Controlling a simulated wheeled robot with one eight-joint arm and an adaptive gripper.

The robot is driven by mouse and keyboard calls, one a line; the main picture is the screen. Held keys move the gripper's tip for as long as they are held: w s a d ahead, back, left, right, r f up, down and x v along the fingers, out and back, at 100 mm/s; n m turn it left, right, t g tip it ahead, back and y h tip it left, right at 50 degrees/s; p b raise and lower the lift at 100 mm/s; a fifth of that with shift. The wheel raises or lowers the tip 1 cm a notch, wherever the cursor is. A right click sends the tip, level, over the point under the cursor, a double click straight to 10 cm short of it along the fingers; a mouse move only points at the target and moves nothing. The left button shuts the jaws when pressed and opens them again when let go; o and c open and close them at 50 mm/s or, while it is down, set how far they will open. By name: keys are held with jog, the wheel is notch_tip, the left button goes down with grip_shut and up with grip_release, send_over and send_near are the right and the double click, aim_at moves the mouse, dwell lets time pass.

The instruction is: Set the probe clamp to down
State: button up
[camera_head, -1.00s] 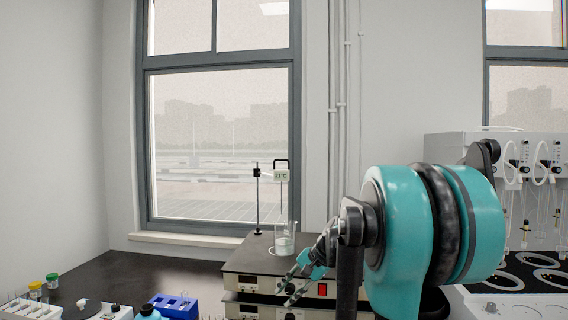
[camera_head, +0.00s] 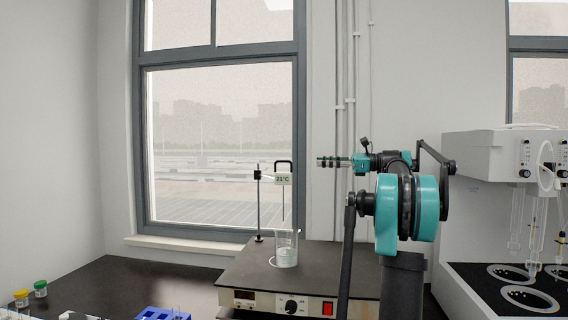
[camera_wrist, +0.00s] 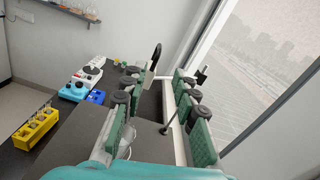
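The probe clamp (camera_head: 283,179) is a small white box reading 21°C with a black loop handle (camera_head: 283,162) on top. It sits high on a thin black stand rod (camera_head: 258,205). Its thin probe (camera_head: 283,205) hangs down, its lower end near the rim of a glass beaker (camera_head: 286,252) on the hot plate (camera_head: 310,268). My gripper (camera_head: 320,162) is to the right of the clamp at about handle height, apart from it. In the wrist view my gripper (camera_wrist: 157,82) has its green fingers spread and empty, with the black handle (camera_wrist: 154,57) beyond them.
The window (camera_head: 215,130) is behind the stand. A white distiller unit (camera_head: 490,155) stands at the right. Blue racks (camera_head: 165,314) and small capped jars (camera_head: 40,288) are at the lower left. A yellow rack (camera_wrist: 38,127) shows in the wrist view.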

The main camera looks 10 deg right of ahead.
aim_at(284, 161)
jog(key=x, duration=1.5)
jog(key=shift+f, duration=0.1)
jog(key=shift+d, duration=0.1)
grip_shut()
